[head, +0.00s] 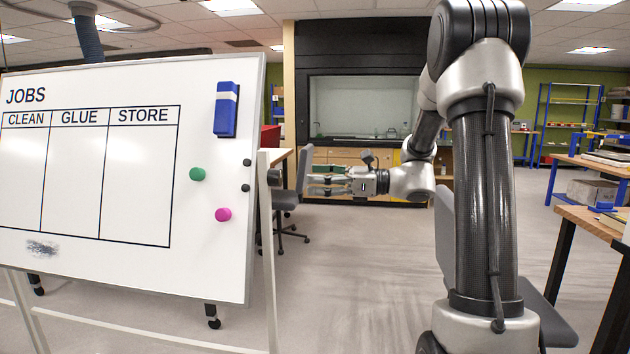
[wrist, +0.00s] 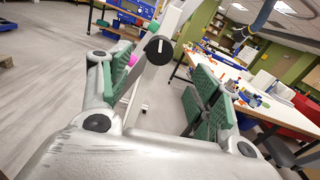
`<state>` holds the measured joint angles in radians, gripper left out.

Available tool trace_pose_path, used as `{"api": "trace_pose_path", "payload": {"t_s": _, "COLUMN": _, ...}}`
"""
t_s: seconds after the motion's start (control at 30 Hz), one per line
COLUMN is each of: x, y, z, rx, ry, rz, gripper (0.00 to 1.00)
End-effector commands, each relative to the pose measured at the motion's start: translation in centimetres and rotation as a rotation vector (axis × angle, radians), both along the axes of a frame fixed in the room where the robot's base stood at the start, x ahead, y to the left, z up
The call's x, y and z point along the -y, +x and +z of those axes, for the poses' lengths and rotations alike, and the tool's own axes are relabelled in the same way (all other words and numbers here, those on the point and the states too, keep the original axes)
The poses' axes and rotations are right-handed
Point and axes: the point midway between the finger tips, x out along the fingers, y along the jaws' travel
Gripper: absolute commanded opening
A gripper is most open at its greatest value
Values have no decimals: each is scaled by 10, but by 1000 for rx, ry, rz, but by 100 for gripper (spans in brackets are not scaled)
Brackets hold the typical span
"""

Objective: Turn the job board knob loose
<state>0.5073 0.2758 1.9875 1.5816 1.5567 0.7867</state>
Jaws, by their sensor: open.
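The job board (head: 140,265) stands at the left of the head view, tilted, with CLEAN, GLUE and STORE columns. Its dark knob (head: 274,177) sticks out at the board's right side. In the wrist view the knob (wrist: 158,49) is a black disc with a pale bar across it, on a light post. My gripper (head: 312,184) is to the right of the knob, pointing left at it. In the wrist view my gripper (wrist: 158,82) is open, its green-padded fingers apart. The knob shows beyond the fingertips, between them, and nothing is held.
A blue eraser (head: 226,110), a green magnet (head: 197,174), a magenta magnet (head: 223,214) and two small black magnets are on the board. A grey chair (head: 287,198) stands behind my gripper. A cluttered table (wrist: 255,105) is at the wrist view's right. Open floor lies below my arm.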

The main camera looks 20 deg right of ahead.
Motion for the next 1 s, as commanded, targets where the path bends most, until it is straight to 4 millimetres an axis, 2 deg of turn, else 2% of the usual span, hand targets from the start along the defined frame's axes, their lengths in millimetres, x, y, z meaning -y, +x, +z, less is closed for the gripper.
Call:
{"api": "trace_pose_path", "payload": {"t_s": 0.03, "x": -12, "y": 5, "z": 1, "rx": -46, "ry": 27, "rz": 7, "gripper": 62}}
{"api": "trace_pose_path", "payload": {"t_s": 0.13, "x": -22, "y": 11, "z": 1, "rx": -104, "ry": 61, "rz": 4, "gripper": 62}}
{"api": "trace_pose_path", "payload": {"t_s": 0.27, "x": -32, "y": 17, "z": 1, "rx": -107, "ry": 62, "rz": 3, "gripper": 62}}
{"api": "trace_pose_path", "payload": {"t_s": 0.6, "x": -78, "y": 44, "z": 1, "rx": -105, "ry": 62, "rz": 4, "gripper": 62}}
{"api": "trace_pose_path", "payload": {"t_s": 0.73, "x": -87, "y": 49, "z": 1, "rx": -105, "ry": 63, "rz": 2, "gripper": 62}}
{"api": "trace_pose_path", "payload": {"t_s": 1.0, "x": -88, "y": 50, "z": 1, "rx": -105, "ry": 62, "rz": 1, "gripper": 62}}
